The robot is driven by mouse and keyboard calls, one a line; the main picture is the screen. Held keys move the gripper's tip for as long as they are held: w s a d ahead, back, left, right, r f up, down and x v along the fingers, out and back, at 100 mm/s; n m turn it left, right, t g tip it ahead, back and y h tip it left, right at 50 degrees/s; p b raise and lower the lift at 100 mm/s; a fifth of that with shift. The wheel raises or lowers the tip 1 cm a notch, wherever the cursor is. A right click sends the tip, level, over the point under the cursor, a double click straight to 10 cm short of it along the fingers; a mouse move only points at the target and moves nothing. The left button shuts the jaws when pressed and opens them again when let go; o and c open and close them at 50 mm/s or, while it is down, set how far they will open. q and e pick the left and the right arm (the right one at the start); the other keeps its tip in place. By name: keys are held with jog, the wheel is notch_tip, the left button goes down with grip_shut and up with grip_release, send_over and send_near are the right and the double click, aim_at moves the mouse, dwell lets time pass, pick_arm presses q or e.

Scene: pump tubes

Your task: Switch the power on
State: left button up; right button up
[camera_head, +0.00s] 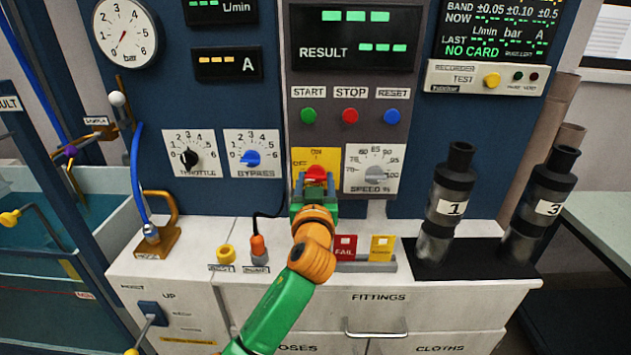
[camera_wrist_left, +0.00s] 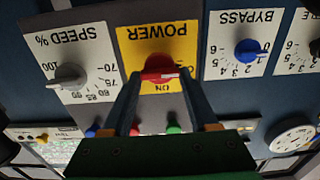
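The red power knob (camera_head: 316,172) sits on a yellow plate on the panel, with ON marked above it. It also shows in the wrist view (camera_wrist_left: 159,67), where the picture is upside down and a white mark lies at the knob's right end, away from the ON label. My left gripper (camera_head: 316,186) is in front of the knob, its fingers (camera_wrist_left: 160,84) apart on either side of it. I cannot tell whether the fingertips touch the knob. The gripper hides the lower plate in the head view. My right gripper is not in view.
The speed dial (camera_head: 373,172) is just right of the knob, and the bypass dial (camera_head: 251,156) is to its left. Start (camera_head: 308,115), stop (camera_head: 350,115) and reset (camera_head: 392,116) buttons sit above. Red and yellow cards (camera_head: 382,247) stand on the ledge below, near my arm.

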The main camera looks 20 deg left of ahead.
pick_arm(q)
jog(key=c, duration=0.5)
jog(key=m+p, duration=0.2)
jog(key=m, duration=0.2)
jog(key=m+p, duration=0.2)
jog(key=m, duration=0.3)
jog(key=shift+d+m, duration=0.15)
jog(key=shift+m, duration=0.15)
jog(key=m+p, duration=0.2)
jog(key=m, duration=0.2)
jog(key=shift+f, duration=0.1)
jog(key=shift+f+m+p, duration=0.15)
jog(key=shift+m+p, duration=0.75)
jog(key=shift+m, duration=1.2)
